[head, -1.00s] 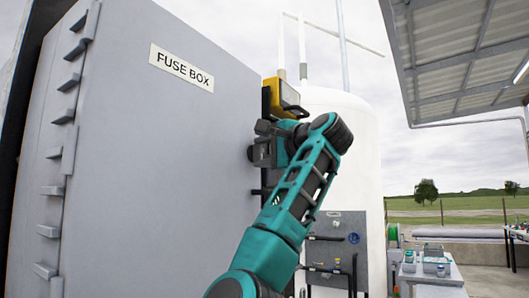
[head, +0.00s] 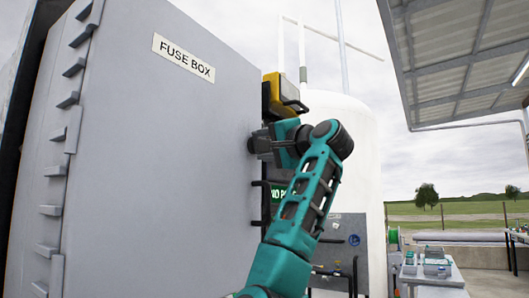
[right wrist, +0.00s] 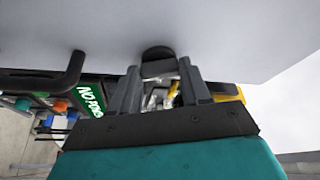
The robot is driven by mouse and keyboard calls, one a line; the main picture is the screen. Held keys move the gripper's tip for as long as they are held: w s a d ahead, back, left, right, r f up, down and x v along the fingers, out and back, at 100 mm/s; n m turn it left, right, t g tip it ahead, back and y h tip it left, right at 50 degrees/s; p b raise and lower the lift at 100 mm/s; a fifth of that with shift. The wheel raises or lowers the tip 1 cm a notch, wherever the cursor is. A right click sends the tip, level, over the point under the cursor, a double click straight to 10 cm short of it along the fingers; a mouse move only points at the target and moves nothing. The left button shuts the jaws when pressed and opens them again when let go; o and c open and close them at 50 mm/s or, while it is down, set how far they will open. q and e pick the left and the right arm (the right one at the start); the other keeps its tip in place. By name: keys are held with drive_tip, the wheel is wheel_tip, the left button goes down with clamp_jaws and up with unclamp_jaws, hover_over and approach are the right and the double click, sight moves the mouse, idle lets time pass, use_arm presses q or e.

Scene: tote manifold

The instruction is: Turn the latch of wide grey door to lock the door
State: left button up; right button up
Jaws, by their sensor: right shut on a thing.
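The wide grey door (head: 165,150), labelled FUSE BOX, fills the left of the head view and looks closed. My right gripper (head: 256,143) is at the door's right edge, below a yellow box (head: 282,95). In the right wrist view my right gripper (right wrist: 158,80) has its two fingers on either side of a dark, rounded latch (right wrist: 158,52) at the door face and is shut on it. The latch is mostly hidden by the gripper in the head view. My left gripper is not in view.
A black bar handle (head: 265,200) stands out from the door edge below my gripper; it also shows in the right wrist view (right wrist: 70,70). A green sign (head: 279,193) is behind it. A white tank (head: 350,140) stands behind my arm.

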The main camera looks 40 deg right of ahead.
drive_tip(key=n+y, duration=0.1)
drive_tip(key=n, duration=0.3)
drive_tip(key=n+t+y+b, duration=0.1)
drive_tip(key=n+y, duration=0.1)
drive_tip(key=n, duration=0.1)
drive_tip(key=n+t+y, duration=0.1)
drive_tip(key=n, duration=0.3)
drive_tip(key=shift+w+d+f+n+y+b, duration=0.1)
drive_tip(key=shift+d+f+n+y+b, duration=0.2)
drive_tip(key=shift+y+b, duration=0.1)
drive_tip(key=shift+d+n+y+p, duration=0.1)
drive_tip(key=shift+n+y+p, duration=0.25)
drive_tip(key=shift+n+y, duration=0.8)
drive_tip(key=shift+n+y+p, duration=0.3)
drive_tip(key=shift+n+y, duration=0.15)
drive_tip(key=shift+n, duration=1.7)
drive_tip(key=o, duration=1.1)
drive_tip(key=shift+c, duration=0.2)
